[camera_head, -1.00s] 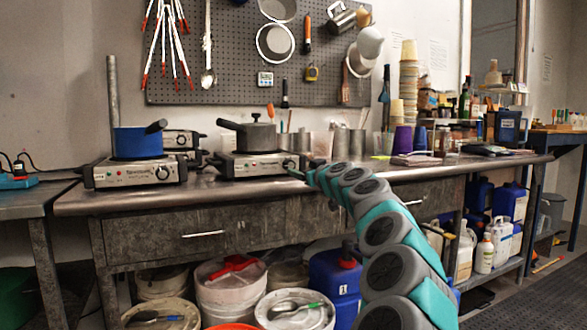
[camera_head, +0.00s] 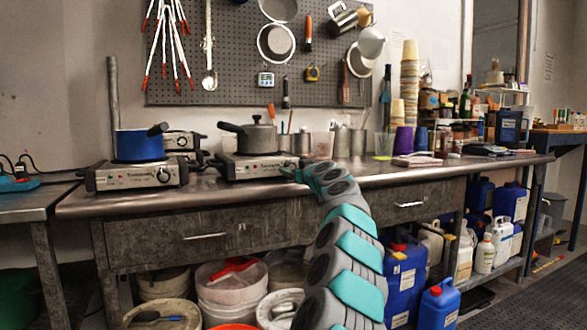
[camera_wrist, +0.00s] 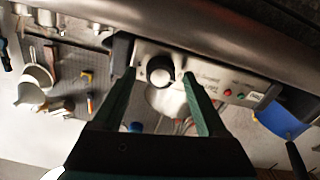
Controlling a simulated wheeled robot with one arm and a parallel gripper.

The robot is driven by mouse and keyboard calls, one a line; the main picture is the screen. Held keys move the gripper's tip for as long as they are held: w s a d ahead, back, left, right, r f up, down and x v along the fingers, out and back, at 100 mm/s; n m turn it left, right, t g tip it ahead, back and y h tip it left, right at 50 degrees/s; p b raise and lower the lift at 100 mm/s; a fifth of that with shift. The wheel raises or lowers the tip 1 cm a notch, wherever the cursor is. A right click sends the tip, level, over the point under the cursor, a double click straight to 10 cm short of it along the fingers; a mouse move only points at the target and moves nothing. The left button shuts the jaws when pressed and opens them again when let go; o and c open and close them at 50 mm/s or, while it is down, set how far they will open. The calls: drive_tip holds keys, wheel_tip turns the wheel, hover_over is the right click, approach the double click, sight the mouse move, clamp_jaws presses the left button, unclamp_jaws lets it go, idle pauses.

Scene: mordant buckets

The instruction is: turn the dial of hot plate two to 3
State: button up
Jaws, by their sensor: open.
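The right hot plate (camera_head: 238,168) carries a grey pot (camera_head: 258,137). My gripper (camera_head: 288,172) is at the right end of its front panel and hides the dial in the head view. In the wrist view, which is upside down, the dark, round dial (camera_wrist: 160,72) lies between the two green fingers of my open gripper (camera_wrist: 159,77). One finger is on each side; I cannot tell whether either touches it. I cannot read its setting. The left hot plate (camera_head: 110,180) carries a blue pot (camera_head: 140,145). No plate number is legible.
Another hot plate (camera_head: 182,141) stands behind the blue pot. Metal cups (camera_head: 340,142) and paper cups stand to the right on the steel bench (camera_head: 130,200). Buckets (camera_head: 232,290) and blue jugs (camera_head: 438,303) are below. A pegboard (camera_head: 225,80) with tools hangs behind.

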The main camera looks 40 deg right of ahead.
drive_tip(key=shift+w, duration=0.1)
clamp_jaws()
idle(0.7)
